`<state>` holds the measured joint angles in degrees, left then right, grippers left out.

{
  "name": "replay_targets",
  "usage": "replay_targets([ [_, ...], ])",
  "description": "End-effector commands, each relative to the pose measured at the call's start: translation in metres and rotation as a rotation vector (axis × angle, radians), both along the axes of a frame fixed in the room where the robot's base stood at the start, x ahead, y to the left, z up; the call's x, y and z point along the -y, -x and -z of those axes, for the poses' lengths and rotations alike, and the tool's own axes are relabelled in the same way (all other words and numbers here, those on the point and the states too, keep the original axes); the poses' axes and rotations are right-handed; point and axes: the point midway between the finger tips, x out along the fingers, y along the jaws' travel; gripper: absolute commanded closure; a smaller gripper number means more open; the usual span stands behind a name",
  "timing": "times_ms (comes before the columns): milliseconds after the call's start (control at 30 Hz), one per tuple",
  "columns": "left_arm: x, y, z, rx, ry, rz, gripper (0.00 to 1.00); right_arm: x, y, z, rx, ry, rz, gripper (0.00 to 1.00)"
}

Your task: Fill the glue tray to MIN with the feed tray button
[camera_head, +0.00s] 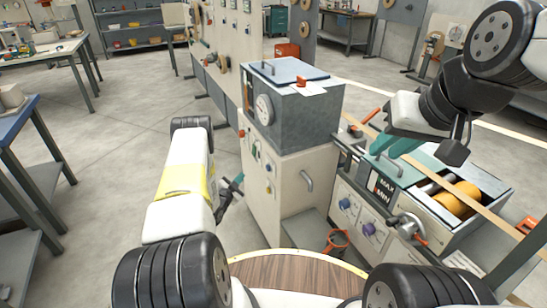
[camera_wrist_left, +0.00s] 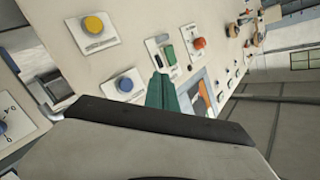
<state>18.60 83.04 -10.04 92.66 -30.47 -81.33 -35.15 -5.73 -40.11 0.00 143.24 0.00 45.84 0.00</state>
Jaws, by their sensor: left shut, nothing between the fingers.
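My left gripper (camera_head: 237,184) is shut and empty, low in front of the cream cabinet's panel. In the left wrist view its green fingers (camera_wrist_left: 164,92) are together and point at the panel. There, a blue button (camera_wrist_left: 124,84) is left of the fingers, a yellow button (camera_wrist_left: 94,24) is above left, and an orange-red knob (camera_wrist_left: 199,43) is above right. I cannot read which is the feed tray button. The MAX/MIN level gauge (camera_head: 383,188) is on the front of the right-hand machine; the glue level cannot be made out. My right gripper (camera_head: 393,150) hangs above that machine, its opening unclear.
A grey tank with a dial (camera_head: 264,109) sits on the cream cabinet (camera_head: 285,185). The floor at left is clear, with a blue-topped bench (camera_head: 18,122) beyond.

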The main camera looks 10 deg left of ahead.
Motion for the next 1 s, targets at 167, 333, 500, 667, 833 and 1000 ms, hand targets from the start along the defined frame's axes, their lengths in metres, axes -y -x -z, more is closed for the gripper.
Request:
replay_targets([
  [167, 0.000, 0.000, 0.000, 0.000, 0.000, 0.000, 1.00, 0.000, 0.000, 0.000, 0.000, 0.000, 0.000, 0.76],
  [333, 0.002, -0.002, 0.000, 0.001, 0.001, 0.000, 1.00, 0.000, 0.000, 0.000, 0.000, 0.000, 0.000, 0.76],
  [500, 0.015, -0.010, -0.001, 0.000, 0.002, 0.002, 1.00, 0.000, 0.000, 0.000, 0.000, 0.000, 0.000, 0.76],
  [667, 0.034, -0.023, -0.001, 0.001, 0.001, 0.002, 1.00, 0.000, 0.000, 0.000, 0.000, 0.000, 0.000, 0.76],
  [833, 0.053, -0.036, -0.001, 0.000, 0.002, 0.001, 1.00, 0.000, 0.000, 0.000, 0.000, 0.000, 0.000, 0.76],
  [1000, 0.066, -0.045, 0.000, -0.001, 0.002, 0.001, 1.00, 0.000, 0.000, 0.000, 0.000, 0.000, 0.000, 0.76],
])
